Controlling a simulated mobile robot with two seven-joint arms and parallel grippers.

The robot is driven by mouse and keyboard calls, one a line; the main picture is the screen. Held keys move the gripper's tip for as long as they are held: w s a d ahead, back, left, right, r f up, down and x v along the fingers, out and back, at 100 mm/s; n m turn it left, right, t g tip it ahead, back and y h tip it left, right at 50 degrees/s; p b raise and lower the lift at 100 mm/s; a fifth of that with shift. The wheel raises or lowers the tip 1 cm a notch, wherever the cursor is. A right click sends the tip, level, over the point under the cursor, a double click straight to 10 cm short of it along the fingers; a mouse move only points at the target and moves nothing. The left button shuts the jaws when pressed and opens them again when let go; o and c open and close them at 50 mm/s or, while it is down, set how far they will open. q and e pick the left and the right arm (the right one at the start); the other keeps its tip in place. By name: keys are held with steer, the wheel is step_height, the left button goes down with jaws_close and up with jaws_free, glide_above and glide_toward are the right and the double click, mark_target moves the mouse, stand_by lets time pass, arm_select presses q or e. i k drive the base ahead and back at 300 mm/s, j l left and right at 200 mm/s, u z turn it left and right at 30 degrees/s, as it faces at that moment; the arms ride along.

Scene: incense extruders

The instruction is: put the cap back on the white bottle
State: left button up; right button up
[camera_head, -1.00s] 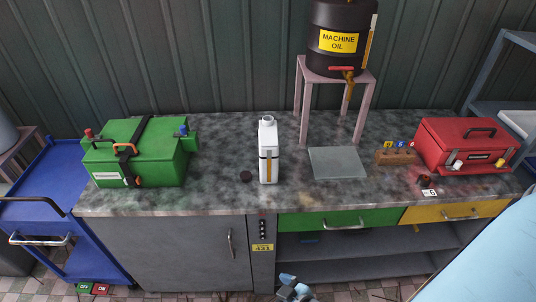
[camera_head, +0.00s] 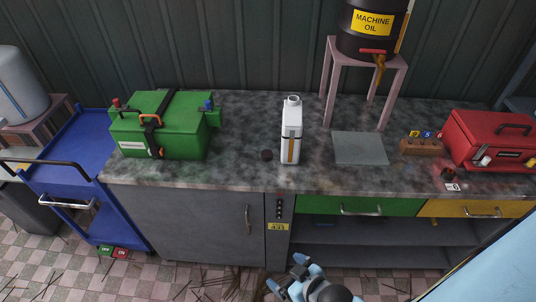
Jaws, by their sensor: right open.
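The white bottle (camera_head: 291,132) stands upright on the worktop, with its open neck at the top and a brownish strip down its front. A small dark round cap (camera_head: 267,155) lies on the worktop just left of the bottle's base, apart from it. My right gripper (camera_head: 285,273) is at the bottom middle, in front of the cabinet and below the counter edge. It is open and empty, well away from the bottle and cap. My left gripper is not in view.
A green box (camera_head: 160,127) stands left on the worktop (camera_head: 230,175). Right of the bottle are a flat grey plate (camera_head: 360,149), a stand with the machine oil barrel (camera_head: 371,28), a wooden block (camera_head: 421,147) and a red toolbox (camera_head: 493,141). The worktop around the cap is clear.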

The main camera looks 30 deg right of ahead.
mark_target(293, 123)
steer(key=i+j+z, duration=0.3)
steer(key=i+j, duration=0.2)
steer(key=i+j+z, duration=0.15)
steer(key=j, duration=0.25)
steer(key=i+j+z, duration=0.3)
steer(key=j, duration=0.45)
steer(key=i+j+z, duration=0.15)
steer(key=i+j, duration=0.15)
steer(key=j, duration=0.1)
